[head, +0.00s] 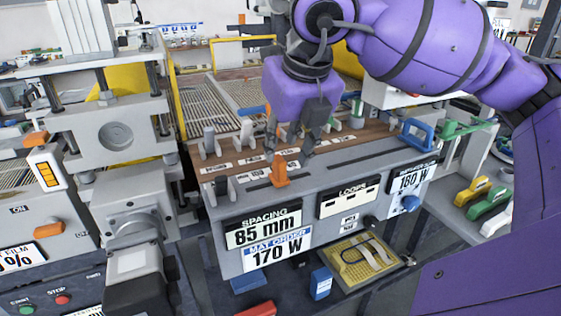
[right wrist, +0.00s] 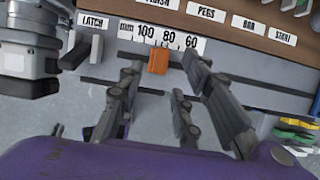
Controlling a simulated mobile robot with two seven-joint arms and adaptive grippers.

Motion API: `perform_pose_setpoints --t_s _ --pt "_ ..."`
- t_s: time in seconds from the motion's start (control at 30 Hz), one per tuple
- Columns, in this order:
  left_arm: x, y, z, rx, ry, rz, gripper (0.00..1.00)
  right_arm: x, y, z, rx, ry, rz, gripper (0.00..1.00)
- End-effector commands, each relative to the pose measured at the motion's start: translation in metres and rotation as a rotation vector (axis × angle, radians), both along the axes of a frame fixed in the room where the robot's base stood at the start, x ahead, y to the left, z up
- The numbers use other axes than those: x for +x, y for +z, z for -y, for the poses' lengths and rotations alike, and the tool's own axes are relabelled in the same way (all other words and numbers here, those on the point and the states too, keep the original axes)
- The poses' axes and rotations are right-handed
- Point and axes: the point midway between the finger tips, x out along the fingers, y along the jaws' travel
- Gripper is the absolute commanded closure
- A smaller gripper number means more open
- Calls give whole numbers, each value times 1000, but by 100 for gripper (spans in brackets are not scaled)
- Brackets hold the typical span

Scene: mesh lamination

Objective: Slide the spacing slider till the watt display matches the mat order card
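The orange spacing slider (head: 280,173) stands on the slotted top of the grey console; in the right wrist view the slider (right wrist: 158,61) sits near the 80 to 100 part of the mm scale (right wrist: 165,38). My right gripper (head: 290,148) is above it with fingers apart. In the right wrist view its fingertips (right wrist: 160,68) lie on either side of the slider, with gaps showing. The spacing display (head: 262,226) reads 85 mm. The watt display (head: 410,181) reads 180 W. The mat order card (head: 278,250) reads 170 W. My left gripper is not in view.
A LATCH label (right wrist: 94,21) and grey lever stand left of the scale. A blue handle (head: 418,134) is at the console's right end. A yellow tray (head: 360,260) with a dark loop lies below the front.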

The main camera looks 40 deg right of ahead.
Motion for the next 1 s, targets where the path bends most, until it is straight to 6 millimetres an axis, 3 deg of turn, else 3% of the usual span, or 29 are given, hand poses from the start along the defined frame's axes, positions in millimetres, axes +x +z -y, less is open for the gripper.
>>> perform_pose_setpoints --t_s 0.1,0.3,0.67,0.9,1.0 --pt "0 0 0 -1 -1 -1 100 7 -20 2 1 1 -4 67" --pt "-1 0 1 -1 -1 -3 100 16 -41 4 0 2 -2 67" --pt "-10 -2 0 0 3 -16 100 19 -47 5 -1 3 1 67" --pt "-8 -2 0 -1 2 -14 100 19 -47 5 -1 3 0 99" --pt "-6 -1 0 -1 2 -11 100 19 -47 5 -1 3 0 100"
